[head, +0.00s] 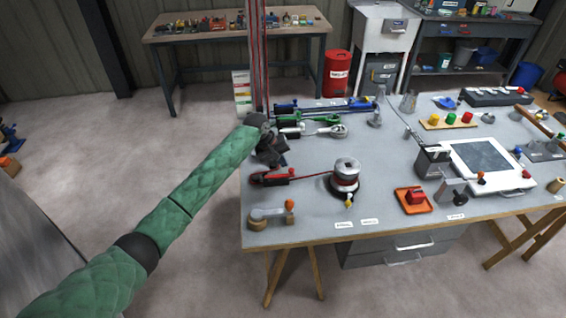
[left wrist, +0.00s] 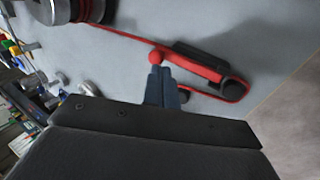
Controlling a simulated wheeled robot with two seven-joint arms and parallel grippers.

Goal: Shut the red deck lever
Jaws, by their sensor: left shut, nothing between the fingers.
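The red deck lever (head: 283,178) is on a black clutch at the near left of the grey workbench, with a red line running to a winch. In the left wrist view the lever (left wrist: 196,64) is a long red bar with a red ball end, lying close along the black body. My left gripper (head: 272,158) is just behind and above it, pointing down. Its fingertips (left wrist: 161,74) are together and empty, right by the red ball; I cannot tell whether they touch it. My right gripper is not in view.
The silver winch drum (head: 346,170) stands right of the lever. A green lever (head: 292,119) and a blue lever (head: 286,106) are behind it. A wooden-handled metal fitting (head: 270,216) lies in front.

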